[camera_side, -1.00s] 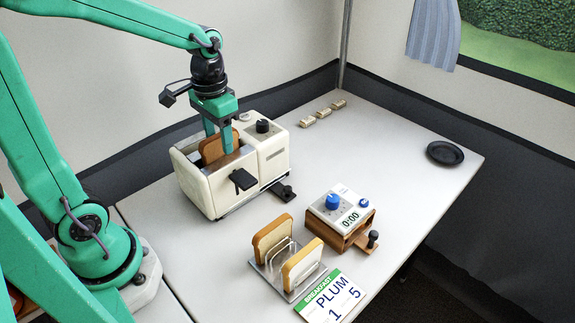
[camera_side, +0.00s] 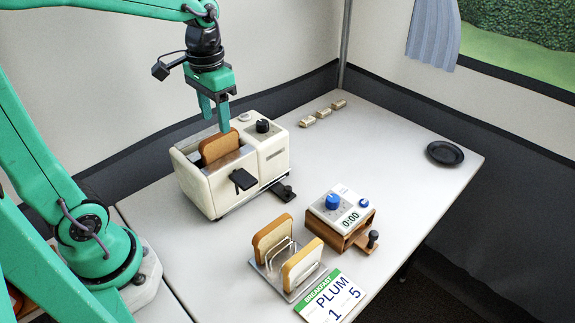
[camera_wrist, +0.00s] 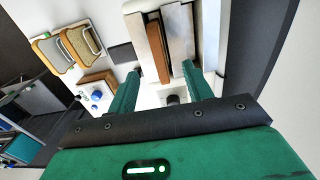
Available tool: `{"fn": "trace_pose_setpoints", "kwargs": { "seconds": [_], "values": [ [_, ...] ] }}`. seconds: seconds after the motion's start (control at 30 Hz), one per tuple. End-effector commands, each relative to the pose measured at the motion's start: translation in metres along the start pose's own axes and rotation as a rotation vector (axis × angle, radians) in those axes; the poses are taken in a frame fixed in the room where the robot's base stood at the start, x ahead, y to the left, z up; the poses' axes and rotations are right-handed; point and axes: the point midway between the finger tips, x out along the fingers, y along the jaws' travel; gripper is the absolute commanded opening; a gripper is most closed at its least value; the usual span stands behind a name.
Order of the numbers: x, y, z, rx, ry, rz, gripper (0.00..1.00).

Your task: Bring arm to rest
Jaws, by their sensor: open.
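My gripper (camera_side: 216,112) is green, points down and is open and empty, just above the toaster. In the wrist view its two fingers (camera_wrist: 160,85) stand apart with nothing between them. A brown slice of toast (camera_side: 220,147) stands upright in the slot of the cream toaster (camera_side: 205,186), its top sticking out. The slice also shows in the wrist view (camera_wrist: 157,50), ahead of the fingers. The fingertips are close above the slice; the side view shows them overlapping its upper edge slightly.
A wire rack (camera_side: 275,278) holds two bread slices. Right of it are a timer reading 0:00 (camera_side: 340,210) and a card marked PLUM (camera_side: 331,298). A black plate (camera_side: 445,153) lies at the far right. Small blocks (camera_side: 323,113) lie behind.

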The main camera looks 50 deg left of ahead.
Motion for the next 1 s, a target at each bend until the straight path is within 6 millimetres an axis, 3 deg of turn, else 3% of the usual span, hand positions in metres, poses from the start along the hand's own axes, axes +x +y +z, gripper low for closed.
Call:
{"fn": "trace_pose_setpoints", "kwargs": {
  "seconds": [0.3,1.0],
  "values": [
    [-0.014,0.000,0.000,0.000,0.001,0.000,0.50],
    [-0.015,0.000,0.000,0.000,0.000,0.000,0.50]
  ]
}}
